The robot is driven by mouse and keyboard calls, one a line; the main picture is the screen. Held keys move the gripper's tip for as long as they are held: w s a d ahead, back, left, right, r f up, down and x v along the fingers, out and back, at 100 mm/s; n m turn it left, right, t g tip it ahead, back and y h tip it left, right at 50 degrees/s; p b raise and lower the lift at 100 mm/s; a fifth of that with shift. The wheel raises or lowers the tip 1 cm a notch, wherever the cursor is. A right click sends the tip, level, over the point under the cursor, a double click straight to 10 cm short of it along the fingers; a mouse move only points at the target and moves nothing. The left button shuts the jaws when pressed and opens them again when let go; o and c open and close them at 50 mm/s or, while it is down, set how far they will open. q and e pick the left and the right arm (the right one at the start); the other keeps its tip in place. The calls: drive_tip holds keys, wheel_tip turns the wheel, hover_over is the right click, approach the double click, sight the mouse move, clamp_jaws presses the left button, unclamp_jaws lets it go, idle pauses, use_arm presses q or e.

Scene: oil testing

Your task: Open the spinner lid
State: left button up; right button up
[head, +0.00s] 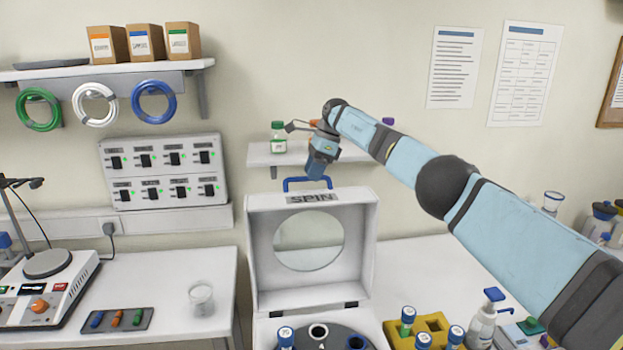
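The white spinner lid (262,253) stands raised in the head view, with a round window (308,240), a "SPIN" label and a blue handle (307,183) on its top edge. The lid is hinged above the spinner's grey rotor (318,338), which shows at the bottom edge with tubes in it. My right gripper (316,176) points down at the blue handle from above. Its fingers are small and partly hidden by the gripper body, so I cannot tell whether they grip the handle or only stand close to it. My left gripper is not in view.
A yellow tube rack (392,332) and a pump bottle (484,318) stand right of the spinner. A small wall shelf (262,157) with bottles is behind the lid. A hot plate (47,264), a beaker (201,299) and a small tray (146,321) are on the left bench.

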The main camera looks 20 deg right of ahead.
drive_tip(key=v, duration=0.4)
drive_tip(key=shift+s+r, duration=0.1)
drive_tip(key=shift+r, duration=0.2)
drive_tip(key=shift+d+r, duration=0.25)
drive_tip(key=shift+r, duration=0.25)
drive_tip(key=shift+f, duration=0.1)
